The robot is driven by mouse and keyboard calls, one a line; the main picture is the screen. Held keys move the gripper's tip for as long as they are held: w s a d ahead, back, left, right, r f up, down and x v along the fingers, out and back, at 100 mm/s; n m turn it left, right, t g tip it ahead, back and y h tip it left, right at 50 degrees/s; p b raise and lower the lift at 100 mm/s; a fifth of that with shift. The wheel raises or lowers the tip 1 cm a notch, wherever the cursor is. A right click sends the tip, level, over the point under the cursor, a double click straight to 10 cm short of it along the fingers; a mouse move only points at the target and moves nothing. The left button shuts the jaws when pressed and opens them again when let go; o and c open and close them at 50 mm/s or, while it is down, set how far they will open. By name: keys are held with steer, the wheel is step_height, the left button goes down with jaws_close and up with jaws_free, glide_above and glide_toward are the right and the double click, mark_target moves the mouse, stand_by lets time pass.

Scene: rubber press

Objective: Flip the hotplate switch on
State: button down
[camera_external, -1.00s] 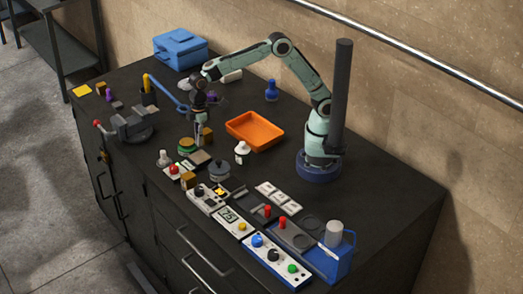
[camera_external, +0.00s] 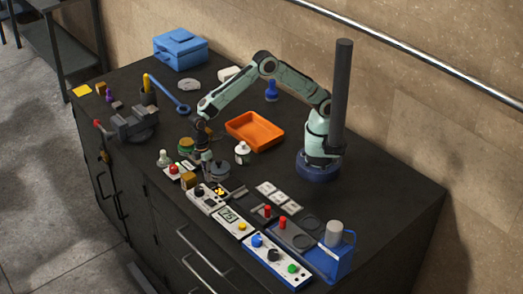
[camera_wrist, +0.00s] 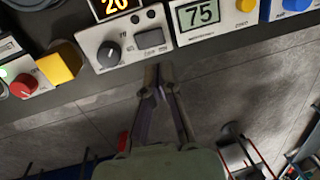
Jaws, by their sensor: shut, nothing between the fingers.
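A white control box (camera_external: 207,198) stands near the front edge of the bench. In the wrist view the same box (camera_wrist: 125,60) shows a dark round knob (camera_wrist: 108,54), a lit display (camera_wrist: 116,6) reading 20, and a grey rocker switch (camera_wrist: 149,38). I cannot tell from the label or the rocker's tilt whether it is on. My gripper (camera_external: 207,175) points down just above and behind this box. In the wrist view my gripper (camera_wrist: 160,72) has its fingertips together and empty, in front of the picture's rocker switch.
A box with display 75 (camera_wrist: 201,14) stands right of the control box. A yellow block (camera_wrist: 58,66) and a red knob (camera_wrist: 23,86) are to its left. A blue-edged panel (camera_external: 275,262) and an orange tray (camera_external: 256,131) are farther off.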

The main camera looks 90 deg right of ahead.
mark_target(211, 202)
steer(key=f, duration=0.6)
steer(key=s+a+f, duration=0.1)
steer(key=f, duration=0.2)
steer(key=shift+s+a+f+h, duration=0.15)
steer(key=shift+f+h, duration=0.15)
steer(key=shift+w+d+r, duration=0.3)
steer(key=shift+w+d, duration=0.3)
